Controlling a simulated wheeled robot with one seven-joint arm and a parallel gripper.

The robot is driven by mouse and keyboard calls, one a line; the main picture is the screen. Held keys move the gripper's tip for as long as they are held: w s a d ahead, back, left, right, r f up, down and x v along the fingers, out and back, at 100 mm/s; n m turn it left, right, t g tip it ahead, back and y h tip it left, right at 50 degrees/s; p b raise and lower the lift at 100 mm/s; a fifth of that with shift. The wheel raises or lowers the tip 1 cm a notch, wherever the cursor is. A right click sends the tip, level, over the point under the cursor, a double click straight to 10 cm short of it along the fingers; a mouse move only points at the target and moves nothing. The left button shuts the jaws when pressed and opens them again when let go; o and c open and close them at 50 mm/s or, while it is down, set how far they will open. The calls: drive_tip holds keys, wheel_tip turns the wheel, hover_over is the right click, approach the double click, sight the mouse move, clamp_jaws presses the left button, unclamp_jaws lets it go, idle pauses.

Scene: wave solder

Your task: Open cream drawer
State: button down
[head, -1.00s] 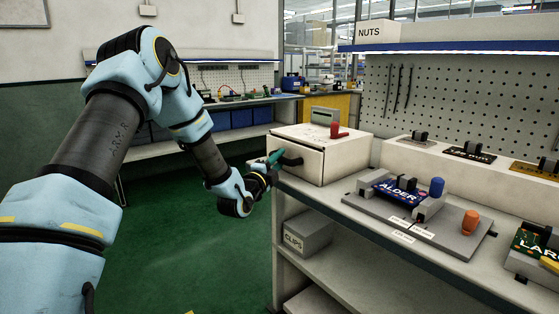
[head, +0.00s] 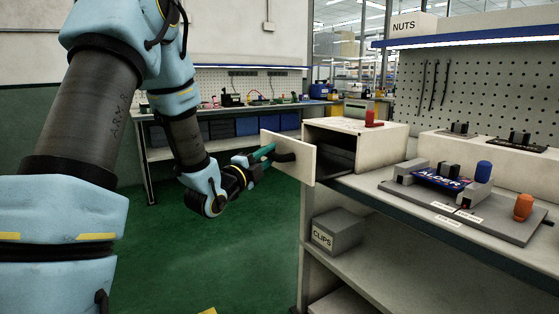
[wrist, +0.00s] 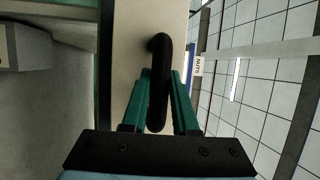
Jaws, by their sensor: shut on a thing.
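The cream drawer (head: 300,158) is pulled out of its cream cabinet (head: 385,142) on the bench. Its front panel stands clear of the cabinet, and a dark opening shows behind it. The black handle (wrist: 160,85) on the panel runs between the green fingers of my gripper (wrist: 161,100) in the wrist view. My gripper (head: 264,155) is shut on the handle, left of the panel in the head view. The drawer's inside is mostly hidden by its front panel.
A grey fixture plate (head: 410,200) with a blue ALDER board (head: 440,179) lies on the bench right of the cabinet. A grey CLIPS bin (head: 337,232) is on the shelf below. The green floor (head: 240,250) left of the bench is clear.

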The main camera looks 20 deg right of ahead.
drive_tip(key=shift+a, duration=0.1)
drive_tip(key=c, duration=0.7)
unclamp_jaws()
drive_tip(key=b+v, duration=0.1)
drive_tip(key=v, duration=0.9)
drive_tip(key=shift+s+a+f, duration=0.1)
drive_tip(key=shift+s+a, duration=0.1)
drive_tip(key=shift+a, duration=0.1)
